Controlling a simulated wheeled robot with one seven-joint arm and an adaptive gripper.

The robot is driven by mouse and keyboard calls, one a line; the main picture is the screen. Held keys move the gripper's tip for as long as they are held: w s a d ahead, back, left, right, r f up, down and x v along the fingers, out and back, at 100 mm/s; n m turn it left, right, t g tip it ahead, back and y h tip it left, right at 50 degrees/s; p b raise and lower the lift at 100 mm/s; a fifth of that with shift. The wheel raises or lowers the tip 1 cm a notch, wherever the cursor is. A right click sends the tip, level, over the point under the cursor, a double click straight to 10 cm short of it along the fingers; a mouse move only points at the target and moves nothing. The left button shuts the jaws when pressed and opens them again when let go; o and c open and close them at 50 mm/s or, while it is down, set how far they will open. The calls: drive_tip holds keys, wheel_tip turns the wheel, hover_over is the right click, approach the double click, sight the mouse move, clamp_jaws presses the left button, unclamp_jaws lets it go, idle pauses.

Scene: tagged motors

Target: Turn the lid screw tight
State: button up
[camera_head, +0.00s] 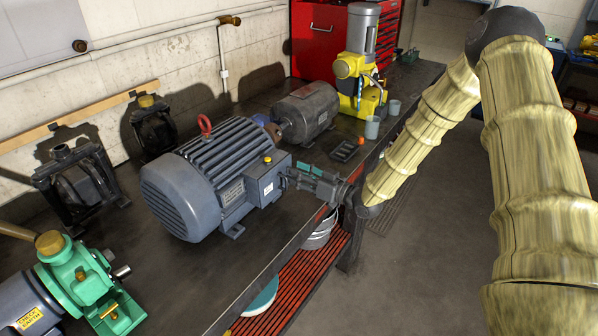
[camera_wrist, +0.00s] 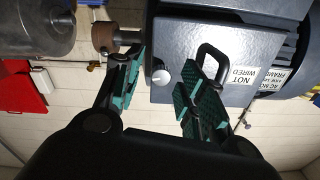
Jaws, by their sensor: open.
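The grey finned motor (camera_head: 205,175) stands on the bench with a terminal box (camera_head: 266,188) on its side. My gripper (camera_head: 290,176) is close in front of the box. In the wrist view my gripper (camera_wrist: 160,82) is open, with one green-padded finger on each side of the screw head. Neither finger visibly touches the screw. In the head view the screw is hidden or too small to make out.
A brown shaft coupling (camera_wrist: 104,37) is close to the left finger. A second grey motor (camera_head: 306,112), a yellow machine (camera_head: 360,70) and grey cups (camera_head: 372,127) stand farther along the bench. A green pump (camera_head: 85,285) is at the near left. The bench edge runs below my gripper.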

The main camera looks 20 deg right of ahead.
drive_tip(key=shift+w, duration=0.1)
clamp_jaws()
drive_tip(key=shift+m+b, duration=0.8)
drive_tip(key=shift+m, duration=0.3)
unclamp_jaws()
